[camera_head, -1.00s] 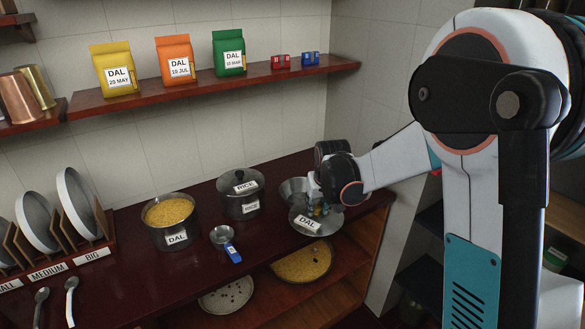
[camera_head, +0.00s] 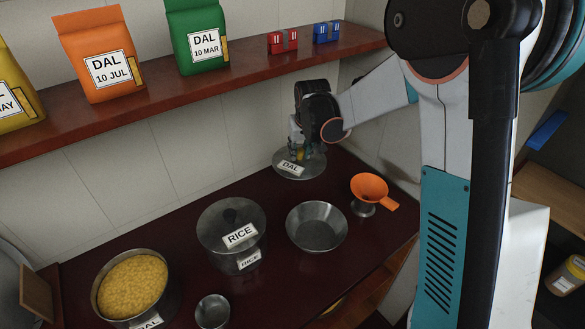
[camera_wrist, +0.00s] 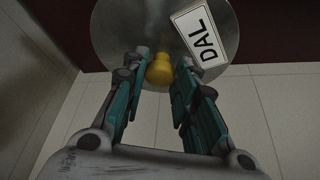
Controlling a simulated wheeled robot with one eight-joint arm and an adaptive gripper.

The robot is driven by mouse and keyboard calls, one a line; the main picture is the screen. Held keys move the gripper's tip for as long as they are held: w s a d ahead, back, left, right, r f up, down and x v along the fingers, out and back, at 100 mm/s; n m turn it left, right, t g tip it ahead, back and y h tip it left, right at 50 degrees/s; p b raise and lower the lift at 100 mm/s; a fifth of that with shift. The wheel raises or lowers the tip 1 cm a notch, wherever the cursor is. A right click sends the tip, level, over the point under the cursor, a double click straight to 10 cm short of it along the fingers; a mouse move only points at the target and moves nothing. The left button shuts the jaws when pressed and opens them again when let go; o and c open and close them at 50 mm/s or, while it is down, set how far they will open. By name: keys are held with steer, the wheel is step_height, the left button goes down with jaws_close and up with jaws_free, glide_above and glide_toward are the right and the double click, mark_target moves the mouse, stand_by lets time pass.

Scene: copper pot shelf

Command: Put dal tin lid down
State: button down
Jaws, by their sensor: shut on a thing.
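The dal tin lid (camera_head: 303,172) is a round metal lid with a white DAL label and a yellow knob. My gripper (camera_head: 300,150) is shut on its knob near the back wall, at the back right of the dark red counter. In the wrist view the knob (camera_wrist: 160,70) sits between the fingertips of my gripper (camera_wrist: 159,76), with the lid (camera_wrist: 130,35) beyond. I cannot tell whether the lid touches the counter. The open dal tin (camera_head: 112,311), full of yellow dal, stands at the front left with its label partly cut off.
A lidded RICE pot (camera_head: 222,215) stands in the middle. An empty metal bowl (camera_head: 316,236) and an orange funnel (camera_head: 370,187) on a metal base are right of it. A metal measuring cup (camera_head: 212,311) is in front. A shelf (camera_head: 190,95) with dal packets runs above.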

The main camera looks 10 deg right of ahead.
steer(key=shift+w+f, duration=0.15)
steer(key=shift+w, duration=0.2)
steer(key=shift+f, duration=0.35)
step_height(320, 180, down, 9)
steer(key=b, duration=0.3)
steer(key=shift+r, duration=0.1)
steer(key=c, duration=1.3)
jaws_free()
